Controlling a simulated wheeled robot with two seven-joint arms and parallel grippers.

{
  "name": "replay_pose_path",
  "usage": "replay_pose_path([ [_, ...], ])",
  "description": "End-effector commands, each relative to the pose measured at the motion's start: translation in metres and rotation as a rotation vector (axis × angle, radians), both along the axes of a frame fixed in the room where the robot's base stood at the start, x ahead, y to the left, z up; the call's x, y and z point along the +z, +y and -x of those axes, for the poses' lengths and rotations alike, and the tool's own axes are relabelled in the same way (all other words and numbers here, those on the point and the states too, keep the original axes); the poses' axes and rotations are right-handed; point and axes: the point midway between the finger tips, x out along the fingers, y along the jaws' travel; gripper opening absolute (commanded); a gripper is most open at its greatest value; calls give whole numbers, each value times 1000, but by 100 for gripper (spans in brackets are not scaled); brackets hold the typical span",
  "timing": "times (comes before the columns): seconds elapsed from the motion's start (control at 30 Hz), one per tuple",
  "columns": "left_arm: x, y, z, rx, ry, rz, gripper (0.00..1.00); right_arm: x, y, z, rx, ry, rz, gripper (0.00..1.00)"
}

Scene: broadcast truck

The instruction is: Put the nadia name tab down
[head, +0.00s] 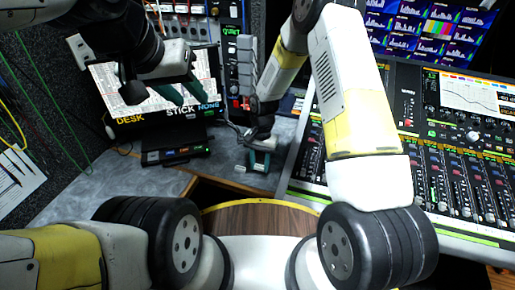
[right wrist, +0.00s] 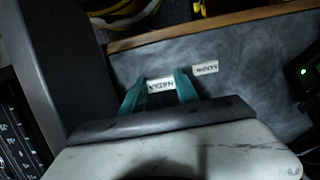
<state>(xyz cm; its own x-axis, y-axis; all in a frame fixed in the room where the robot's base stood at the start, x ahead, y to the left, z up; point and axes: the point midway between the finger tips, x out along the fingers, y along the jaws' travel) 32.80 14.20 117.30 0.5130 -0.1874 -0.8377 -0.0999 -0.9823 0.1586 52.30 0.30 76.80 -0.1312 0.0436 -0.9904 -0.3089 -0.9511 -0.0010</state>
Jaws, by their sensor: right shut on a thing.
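The nadia name tab (right wrist: 161,84) is a small white strip with dark lettering, upside down in the right wrist view. My right gripper (right wrist: 159,80) is shut on it, with one teal finger at each end. The tab is close to the grey desk top; I cannot tell whether it touches. In the head view my right gripper (head: 260,160) points down at the desk, and the held tab is not clear there. A second white name tab (right wrist: 205,68) lies on the desk beside it. My left gripper (head: 180,93) hangs open and empty before the screen.
The mixing console (head: 440,150) fills the right side. A screen with lettering (head: 150,85) stands at the back left, with a dark device (head: 175,153) below it. The grey desk (head: 130,178) is bare at left. A wooden edge (right wrist: 215,22) borders the desk.

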Motion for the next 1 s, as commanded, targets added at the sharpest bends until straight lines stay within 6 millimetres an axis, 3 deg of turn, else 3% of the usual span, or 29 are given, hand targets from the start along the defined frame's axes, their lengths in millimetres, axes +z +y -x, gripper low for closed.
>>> replay_pose_path([
  [0.23,0,0,0,0,0,0,38,-33,0,1,0,3,1,0],
  [0.6,0,0,0,0,0,0,38,-37,0,1,0,1,1,0],
  [0.63,0,0,0,0,0,0,38,-37,0,0,0,1,1,43],
  [0.7,0,0,0,0,0,0,38,-37,0,0,0,1,1,57],
  [1.0,0,0,0,0,0,0,38,-36,0,1,0,1,1,59],
])
